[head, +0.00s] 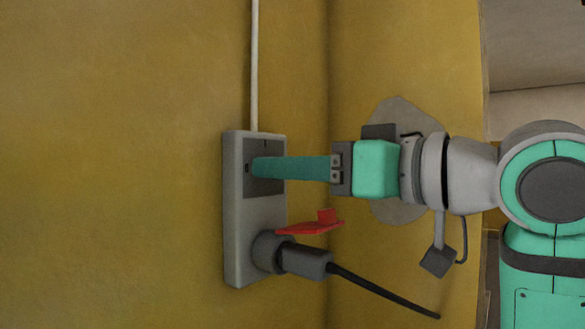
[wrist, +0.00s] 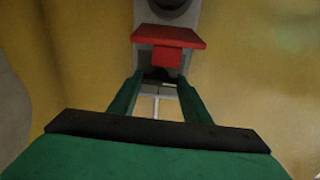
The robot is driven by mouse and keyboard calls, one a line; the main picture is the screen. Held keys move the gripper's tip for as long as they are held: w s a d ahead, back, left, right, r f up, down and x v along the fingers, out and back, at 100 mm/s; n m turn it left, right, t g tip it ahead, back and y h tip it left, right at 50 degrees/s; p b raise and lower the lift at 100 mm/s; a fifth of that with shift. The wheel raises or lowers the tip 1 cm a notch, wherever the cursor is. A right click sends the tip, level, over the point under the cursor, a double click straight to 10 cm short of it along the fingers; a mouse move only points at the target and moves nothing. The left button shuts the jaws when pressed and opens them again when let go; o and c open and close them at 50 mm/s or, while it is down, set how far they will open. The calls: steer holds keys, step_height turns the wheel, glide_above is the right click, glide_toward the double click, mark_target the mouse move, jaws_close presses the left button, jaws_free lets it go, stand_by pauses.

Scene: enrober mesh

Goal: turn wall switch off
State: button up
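The wall switch (head: 262,152) is a dark square plate in the upper half of a grey wall box (head: 236,220). My gripper (head: 256,167) points left at it, with its teal fingers reaching the plate in the head view. I cannot tell whether they touch it. In the wrist view my gripper (wrist: 159,77) has its two fingers apart, with a dark part of the switch (wrist: 157,76) showing between the tips. The near finger hides part of the plate in the head view, so the switch's position is unclear.
A red flat piece with a tab (head: 312,227) sits just below my fingers; its attachment is unclear. A grey plug (head: 304,260) with a black cable (head: 385,291) is in the lower socket. A white conduit (head: 254,65) runs up the yellow wall. The wall left is clear.

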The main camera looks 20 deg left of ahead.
steer(key=shift+n, duration=0.4)
steer(key=o, duration=1)
steer(key=shift+o, duration=0.2)
steer(key=shift+d, duration=0.15)
steer(key=v, duration=1)
steer(key=shift+d, duration=0.25)
steer(key=shift+s, duration=0.1)
